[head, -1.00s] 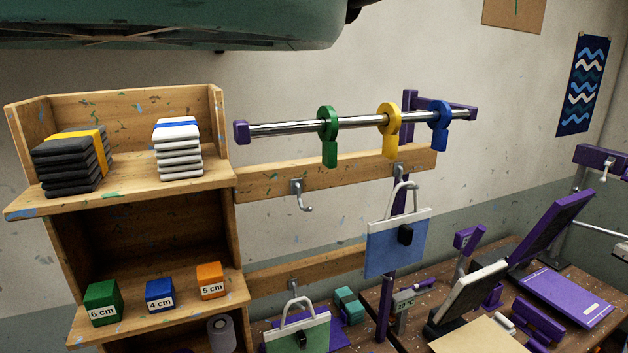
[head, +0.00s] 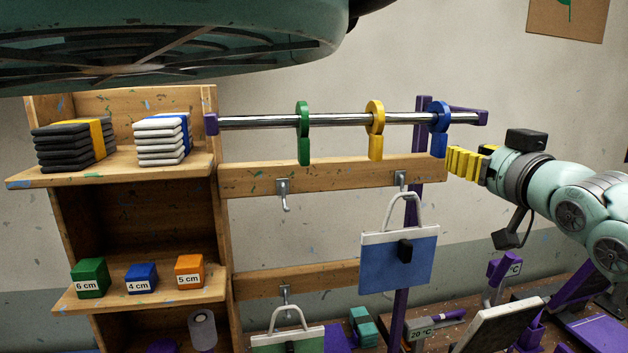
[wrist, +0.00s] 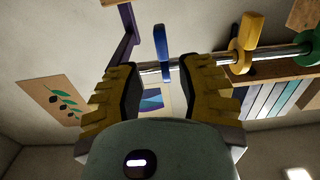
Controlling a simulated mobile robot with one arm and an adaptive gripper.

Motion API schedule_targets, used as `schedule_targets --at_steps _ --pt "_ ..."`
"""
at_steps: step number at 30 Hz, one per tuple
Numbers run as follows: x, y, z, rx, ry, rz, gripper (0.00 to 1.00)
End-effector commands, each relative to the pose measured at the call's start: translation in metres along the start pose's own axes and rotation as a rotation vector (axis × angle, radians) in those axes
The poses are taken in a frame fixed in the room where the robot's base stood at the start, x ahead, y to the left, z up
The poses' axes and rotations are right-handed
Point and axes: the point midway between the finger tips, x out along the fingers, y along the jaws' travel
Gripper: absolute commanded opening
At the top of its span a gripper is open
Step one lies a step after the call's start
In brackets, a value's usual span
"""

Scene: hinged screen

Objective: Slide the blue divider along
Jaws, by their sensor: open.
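The blue divider (head: 439,131) is a ring with a hanging tab on a metal rail (head: 340,121), near the rail's right end. Yellow (head: 375,130) and green (head: 303,132) dividers hang on the same rail to its left. My gripper (head: 450,161), with yellow fingers, is at the right, just below and right of the blue divider's tab. In the wrist view my open gripper (wrist: 160,85) has the blue divider (wrist: 162,45) ahead of the gap between its fingers, apart from them. The yellow divider (wrist: 246,42) shows to the right there.
A purple bracket (head: 423,112) holds the rail's right end. A wooden board with hooks (head: 330,176) runs below the rail. A shelf (head: 120,168) with stacked pads stands at the left. A blue bag (head: 397,264) hangs below. The rail between yellow and blue is clear.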

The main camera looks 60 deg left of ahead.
Motion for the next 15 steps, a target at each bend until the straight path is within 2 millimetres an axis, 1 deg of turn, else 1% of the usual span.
schedule_targets --at_steps 1,5,15 --pt "0.002 -0.003 0.002 -0.003 -0.011 -0.007 0.37" --pt "0.01 -0.004 0.003 -0.004 -0.015 -0.01 0.37" --pt "0.055 -0.004 0.001 -0.002 -0.008 -0.008 0.37"
